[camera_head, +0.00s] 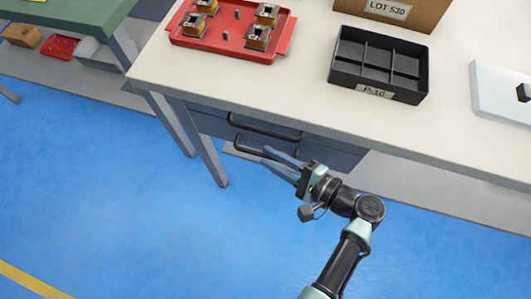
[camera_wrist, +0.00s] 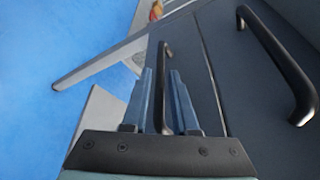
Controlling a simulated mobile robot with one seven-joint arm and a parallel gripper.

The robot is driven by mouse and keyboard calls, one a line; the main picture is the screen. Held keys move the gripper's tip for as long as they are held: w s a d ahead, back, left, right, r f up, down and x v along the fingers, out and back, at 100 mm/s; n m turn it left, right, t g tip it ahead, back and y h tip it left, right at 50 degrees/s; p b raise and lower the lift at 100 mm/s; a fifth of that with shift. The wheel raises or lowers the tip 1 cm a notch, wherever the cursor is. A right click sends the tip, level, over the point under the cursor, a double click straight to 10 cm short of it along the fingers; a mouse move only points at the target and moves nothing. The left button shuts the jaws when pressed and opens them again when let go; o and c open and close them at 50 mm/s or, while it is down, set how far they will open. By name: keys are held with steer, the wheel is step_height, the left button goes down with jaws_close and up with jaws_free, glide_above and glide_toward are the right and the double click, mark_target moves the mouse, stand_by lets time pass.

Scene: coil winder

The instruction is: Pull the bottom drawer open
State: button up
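Under the white-topped bench is a dark grey-blue drawer unit with two black bar handles. The upper handle (camera_head: 267,130) is clear of my gripper, and in the wrist view it stands at the right (camera_wrist: 280,65). The bottom drawer's handle (camera_head: 247,144) is partly hidden behind my fingers in the head view. My gripper (camera_head: 266,156) is at this lower handle. In the wrist view the blue-grey fingers (camera_wrist: 160,75) are apart, with the lower handle (camera_wrist: 166,52) showing between them. I cannot tell whether either finger touches it. The drawers look closed.
The bench top (camera_head: 300,85) carries a red tray (camera_head: 225,45) of coils, a black divided bin (camera_head: 375,95), and a cardboard box (camera_head: 425,15). A bench leg (camera_head: 205,150) stands left of the drawers. The blue floor (camera_head: 130,210) in front is clear.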

steer(key=shift+x, duration=1.1)
jaws_close()
stand_by(0.7)
